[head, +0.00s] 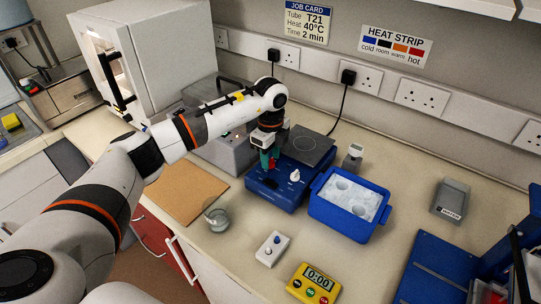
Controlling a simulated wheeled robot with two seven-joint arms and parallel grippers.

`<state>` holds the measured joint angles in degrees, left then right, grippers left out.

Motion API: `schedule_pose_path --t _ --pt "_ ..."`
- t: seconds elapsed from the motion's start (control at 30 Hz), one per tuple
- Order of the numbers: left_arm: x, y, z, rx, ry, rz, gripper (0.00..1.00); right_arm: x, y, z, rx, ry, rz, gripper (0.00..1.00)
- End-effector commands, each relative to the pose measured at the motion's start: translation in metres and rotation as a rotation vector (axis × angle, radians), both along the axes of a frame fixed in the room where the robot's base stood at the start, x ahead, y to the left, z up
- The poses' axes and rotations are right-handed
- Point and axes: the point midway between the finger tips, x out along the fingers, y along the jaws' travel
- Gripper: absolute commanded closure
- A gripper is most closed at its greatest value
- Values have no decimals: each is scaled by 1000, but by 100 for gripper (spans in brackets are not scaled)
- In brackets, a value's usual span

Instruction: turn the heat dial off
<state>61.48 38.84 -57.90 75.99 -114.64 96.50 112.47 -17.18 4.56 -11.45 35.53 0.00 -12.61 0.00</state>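The blue hotplate (262,190) with a dark square top (306,146) stands in the middle of the bench. A white dial (295,176) shows on the right of its sloping front; its marking is too small to read. My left gripper (268,166) points down over the left part of that front, left of the white dial. Teal and red show at its fingertips. The gripper hides the panel there, so I cannot tell whether it touches or holds a dial, or how far its fingers are apart. My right gripper is not in view.
A blue ice tub (318,206) stands close to the hotplate's right. A glass beaker (216,217), white switch box (272,248) and yellow timer (313,284) are in front. A grey box (451,200) stands right; the bench between it and the tub is mostly clear.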

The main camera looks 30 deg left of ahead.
Motion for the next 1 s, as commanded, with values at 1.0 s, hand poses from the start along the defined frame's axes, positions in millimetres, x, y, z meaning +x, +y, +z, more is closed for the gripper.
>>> schedule_pose_path --t 1.0 --pt "0 0 111 0 0 -1 56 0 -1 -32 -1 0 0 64"
